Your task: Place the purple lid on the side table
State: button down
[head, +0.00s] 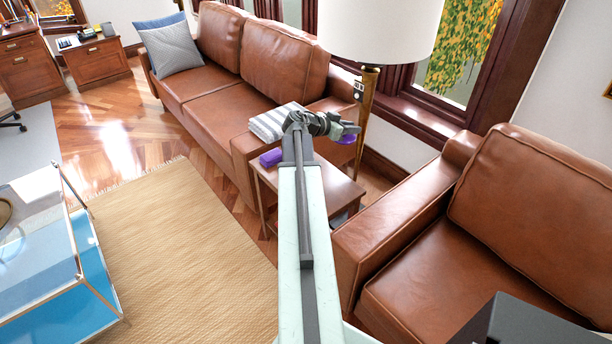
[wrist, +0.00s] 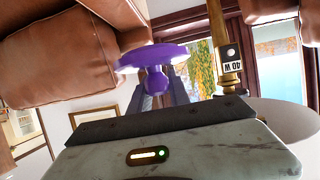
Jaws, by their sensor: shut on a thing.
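The purple lid (wrist: 158,58) is held by its knob between the fingers of my gripper (wrist: 155,98) in the wrist view. In the head view only a small purple part of the lid (head: 347,139) shows at my gripper (head: 345,130), near the lamp pole. The wooden side table (head: 338,186) stands between the two leather seats, partly hidden behind my arm. In the head view my gripper appears over the far part of the table; its exact height above it is hard to tell. The lid appears clear of the tabletop.
A purple object (head: 271,157) lies at the table's left side. A floor lamp (head: 368,95) stands just behind my gripper. The brown sofa (head: 215,95) and armchair (head: 440,240) flank the table. The table's right part looks bare.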

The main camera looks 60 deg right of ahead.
jog(key=shift+n+t, duration=0.4)
jog(key=w+a+f+b, duration=0.1)
jog(key=w+f+b, duration=0.6)
jog(key=f, duration=0.1)
jog(key=w+a+f+b, duration=0.1)
jog(key=w+f+b, duration=0.6)
jog(key=w+f, duration=0.1)
jog(key=w+a+f+b, duration=0.1)
jog(key=w+f+b, duration=0.6)
jog(key=f, duration=0.1)
jog(key=shift+w+a+f, duration=0.1)
jog(key=shift+w+f, duration=0.05)
jog(key=shift+f, duration=0.25)
jog(key=shift+w, duration=0.15)
jog(key=d, duration=0.5)
jog(key=d+b, duration=0.1)
jog(key=d, duration=0.4)
jog(key=d+f, duration=0.1)
jog(key=d, duration=0.5)
jog(key=shift+w+f, duration=0.1)
notch_tip(320, 180, down, 4)
jog(key=b, duration=0.4)
jog(key=shift+r, duration=0.25)
jog(key=shift+f, duration=0.15)
jog(key=c, duration=1.2)
grip_release()
jog(key=shift+c, duration=0.2)
